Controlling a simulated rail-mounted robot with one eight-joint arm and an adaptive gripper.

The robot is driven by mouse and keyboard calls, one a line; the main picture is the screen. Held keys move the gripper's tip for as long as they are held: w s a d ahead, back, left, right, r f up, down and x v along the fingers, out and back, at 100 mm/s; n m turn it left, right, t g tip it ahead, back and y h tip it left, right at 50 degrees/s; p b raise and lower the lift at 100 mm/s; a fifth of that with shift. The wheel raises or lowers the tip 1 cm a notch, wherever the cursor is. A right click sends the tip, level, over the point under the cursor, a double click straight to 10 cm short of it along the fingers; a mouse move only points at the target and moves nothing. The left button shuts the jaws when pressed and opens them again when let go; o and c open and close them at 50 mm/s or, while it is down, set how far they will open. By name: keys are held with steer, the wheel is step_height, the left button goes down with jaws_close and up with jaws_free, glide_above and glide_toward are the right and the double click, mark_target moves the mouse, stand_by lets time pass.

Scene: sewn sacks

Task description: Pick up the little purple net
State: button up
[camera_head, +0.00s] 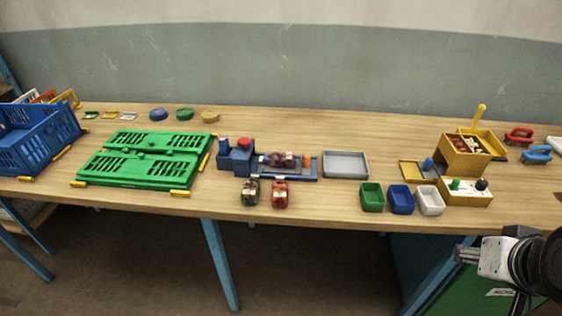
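A small dark purplish-red net bag (278,160) lies on the bed of a blue sewing-type device (240,157) near the middle of the table. Two more small filled bags stand in front of the device: one with a green part (251,193) and one reddish (280,195). At this size I cannot tell the colour of each net surely. My gripper (464,255) is at the lower right, in front of the table edge and far from the bags. I cannot tell whether its fingers are apart.
A grey tray (346,176) lies right of the device. Green, blue and white bins (401,212) line the front edge, beside a yellow box (463,165). A green folded crate (112,174) and a blue crate (62,150) lie left. The table back is mostly clear.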

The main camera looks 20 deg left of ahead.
steer(key=o, duration=0.9)
steer(key=w+a+r+n+g, duration=0.2)
steer(key=w+a+r+n, duration=0.5)
steer(key=w, duration=0.5)
steer(key=n+g+p, duration=0.2)
steer(key=n+g, duration=0.3)
steer(key=n, duration=0.9)
glide_above(284, 155)
step_height(284, 155, down, 11)
steer(key=f, duration=0.8)
steer(key=shift+s, duration=0.35)
steer(key=shift+w+f+p, duration=0.2)
steer(key=shift+f+p, duration=0.25)
steer(key=shift+f, duration=2.15)
steer(key=shift+c, duration=0.2)
